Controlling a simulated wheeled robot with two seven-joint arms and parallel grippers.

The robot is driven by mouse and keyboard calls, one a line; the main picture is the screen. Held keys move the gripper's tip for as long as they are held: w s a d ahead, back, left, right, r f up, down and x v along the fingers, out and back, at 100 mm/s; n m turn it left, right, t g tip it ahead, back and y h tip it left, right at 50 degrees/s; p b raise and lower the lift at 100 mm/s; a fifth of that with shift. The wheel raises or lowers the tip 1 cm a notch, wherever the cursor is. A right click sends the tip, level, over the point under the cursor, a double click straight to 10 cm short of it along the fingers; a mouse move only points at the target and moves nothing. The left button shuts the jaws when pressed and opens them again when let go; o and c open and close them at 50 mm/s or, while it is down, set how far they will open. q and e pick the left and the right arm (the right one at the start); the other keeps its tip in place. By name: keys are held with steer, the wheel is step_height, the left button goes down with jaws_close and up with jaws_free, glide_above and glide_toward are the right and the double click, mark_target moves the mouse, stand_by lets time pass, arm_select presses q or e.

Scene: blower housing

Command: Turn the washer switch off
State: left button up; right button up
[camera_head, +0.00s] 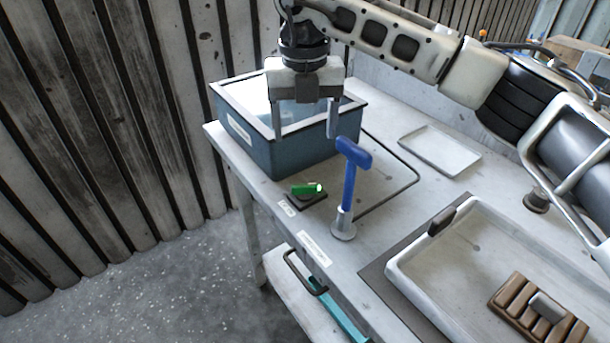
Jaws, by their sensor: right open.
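A green switch knob (304,188) sits on a small dark plate near the front edge of the worktop, in front of the blue-grey bin. I take it to be the washer switch; its on or off marking is too small to read. My right gripper (305,136) points down with its two fingers spread apart and nothing between them. It is above and behind the knob, in front of or over the bin, and apart from the knob. My left gripper is not in view.
A blue T-shaped handle (349,180) stands upright in a metal base right of the knob. The blue-grey bin (290,152) is behind the knob. A shallow tray (440,150) and a white sink basin (410,262) with a brown slotted block (510,303) are to the right.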

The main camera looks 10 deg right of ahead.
mark_target(304, 184)
step_height(304, 184, down, 12)
steer(key=shift+f+p, duration=0.2)
steer(key=shift+p, duration=0.65)
steer(key=c, duration=1)
